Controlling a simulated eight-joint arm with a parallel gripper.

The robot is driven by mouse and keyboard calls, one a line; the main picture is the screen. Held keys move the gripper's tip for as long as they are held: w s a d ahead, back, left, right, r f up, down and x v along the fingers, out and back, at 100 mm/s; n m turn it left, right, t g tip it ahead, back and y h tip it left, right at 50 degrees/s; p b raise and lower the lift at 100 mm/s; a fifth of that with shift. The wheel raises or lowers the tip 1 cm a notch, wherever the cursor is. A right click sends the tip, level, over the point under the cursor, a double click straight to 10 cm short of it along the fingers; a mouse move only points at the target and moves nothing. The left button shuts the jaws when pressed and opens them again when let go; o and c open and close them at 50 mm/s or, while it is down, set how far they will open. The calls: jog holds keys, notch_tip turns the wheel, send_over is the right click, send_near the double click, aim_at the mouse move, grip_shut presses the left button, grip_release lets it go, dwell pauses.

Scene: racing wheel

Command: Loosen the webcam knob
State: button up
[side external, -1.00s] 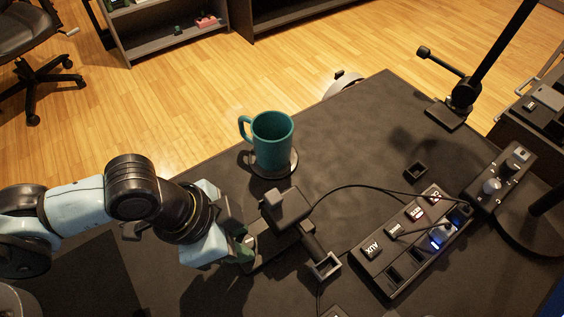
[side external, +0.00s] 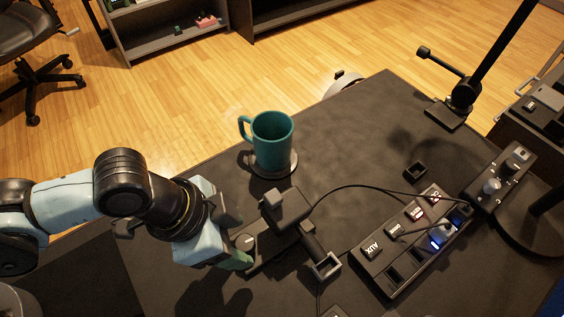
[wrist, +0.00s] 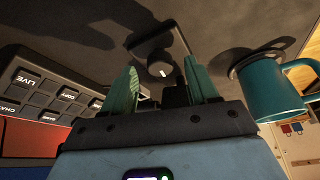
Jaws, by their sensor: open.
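The webcam (side external: 285,207) sits on a dark mount near the middle of the desk in the side view, with a cable running right. Its round dark knob (side external: 245,241) is at the mount's left end and has a pale mark; it also shows in the wrist view (wrist: 160,69). My gripper (side external: 240,240) is open, with one green finger on each side of the knob. In the wrist view, my gripper (wrist: 164,72) shows gaps between both fingers and the knob. The fingers' depth relative to the knob is hard to tell.
A teal mug (side external: 272,140) stands on a round coaster (side external: 281,173) just beyond the webcam. A button box (side external: 402,249) with cables lies to the right, and a small knob panel (side external: 501,181) stands farther right.

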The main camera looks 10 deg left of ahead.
jog(key=v, duration=1.1)
jog(key=w+a+n+t+y, duration=0.1)
jog(key=w+a+n, duration=0.2)
jog(key=a, duration=0.7)
jog(key=w+a+n+t+y, duration=0.1)
jog(key=w+a+n+t, duration=0.1)
jog(key=a+n, duration=0.3)
jog(key=w+a+n+t+y, duration=0.2)
jog(key=w+a+n, duration=0.2)
jog(key=a, duration=1)
jog(key=shift+w+a+n, duration=0.3)
jog(key=shift+n, duration=0.1)
jog(key=shift+r, duration=0.1)
